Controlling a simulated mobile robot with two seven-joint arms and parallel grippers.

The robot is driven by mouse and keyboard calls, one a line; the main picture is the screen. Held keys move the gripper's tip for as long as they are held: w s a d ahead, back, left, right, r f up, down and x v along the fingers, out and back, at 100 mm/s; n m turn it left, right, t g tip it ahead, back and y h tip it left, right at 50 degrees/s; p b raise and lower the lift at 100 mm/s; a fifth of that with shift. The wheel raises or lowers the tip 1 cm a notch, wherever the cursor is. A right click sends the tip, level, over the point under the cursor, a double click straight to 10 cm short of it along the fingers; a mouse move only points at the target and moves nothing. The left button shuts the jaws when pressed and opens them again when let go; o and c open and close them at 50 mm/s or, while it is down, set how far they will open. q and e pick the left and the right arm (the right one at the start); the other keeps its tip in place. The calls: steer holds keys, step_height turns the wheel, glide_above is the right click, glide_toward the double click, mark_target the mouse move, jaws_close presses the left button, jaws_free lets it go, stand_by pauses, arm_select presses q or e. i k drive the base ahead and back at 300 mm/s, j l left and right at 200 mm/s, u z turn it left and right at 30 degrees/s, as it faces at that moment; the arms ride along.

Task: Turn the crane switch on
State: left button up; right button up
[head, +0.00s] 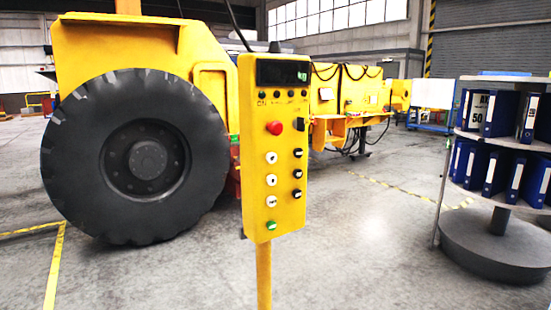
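The yellow crane control box (285,205) stands upright on a yellow post (264,275) in the middle of the head view. It has a dark display (282,72) at the top with a small green readout. Below are small dark knobs, a red mushroom button (274,128), white buttons on the left, black buttons on the right and a green button (271,226) at the bottom left. The labels are too small to read, so I cannot tell which control is the crane switch. Neither of my grippers is in view.
A yellow vehicle with a large black tire (145,205) stands behind the box on the left. A round shelf (490,240) with blue binders (500,112) stands at the right. Yellow lines mark the grey floor (370,240). Floor between box and shelf is clear.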

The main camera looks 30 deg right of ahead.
mark_target(298, 123)
steer(key=z, duration=0.4)
steer(key=l+z, duration=0.1)
steer(key=z, duration=0.7)
steer(key=l+z, duration=0.1)
steer(key=z, duration=0.35)
steer(key=i+j, duration=0.05)
